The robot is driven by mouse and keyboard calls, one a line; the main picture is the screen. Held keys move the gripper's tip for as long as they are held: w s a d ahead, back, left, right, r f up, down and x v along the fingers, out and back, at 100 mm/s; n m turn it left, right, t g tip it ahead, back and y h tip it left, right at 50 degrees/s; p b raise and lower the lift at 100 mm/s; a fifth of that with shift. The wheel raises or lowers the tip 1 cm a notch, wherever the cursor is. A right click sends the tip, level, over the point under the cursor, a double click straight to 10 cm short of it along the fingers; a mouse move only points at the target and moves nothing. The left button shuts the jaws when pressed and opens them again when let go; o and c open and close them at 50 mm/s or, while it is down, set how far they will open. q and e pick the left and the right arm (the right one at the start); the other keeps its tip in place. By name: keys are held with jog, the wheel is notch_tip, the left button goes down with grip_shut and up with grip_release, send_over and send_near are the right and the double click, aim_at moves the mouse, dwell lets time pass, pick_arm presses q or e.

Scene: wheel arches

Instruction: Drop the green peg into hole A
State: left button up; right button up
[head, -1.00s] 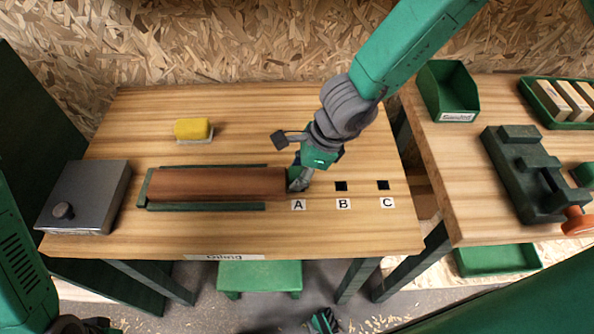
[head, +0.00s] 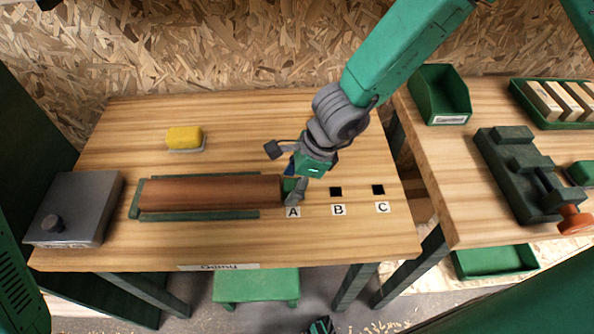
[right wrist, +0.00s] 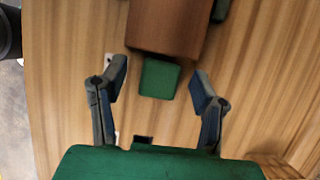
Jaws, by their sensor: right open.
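The green peg (head: 290,184) stands at the right end of a brown block. In the right wrist view its square green top (right wrist: 160,78) shows between my fingers, beside the block's end. My right gripper (head: 284,172) is open around the peg. In the right wrist view its fingers (right wrist: 160,84) are spread, with a gap on each side of the peg. The label A (head: 293,212) lies just in front of the peg. Hole A itself is hidden by the peg and gripper, so I cannot tell how deep the peg sits. My left gripper is out of view.
Holes B (head: 335,191) and C (head: 378,189) are bare, to the right. The brown block (head: 210,193) lies between green rails. A yellow sponge-like block (head: 184,138) and a grey box (head: 75,207) stand left. A green bin (head: 440,95) and vise (head: 522,173) are on the right table.

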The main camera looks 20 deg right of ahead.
jog(key=v, duration=1.1)
jog(key=shift+d+r, duration=0.3)
jog(key=shift+a, duration=0.1)
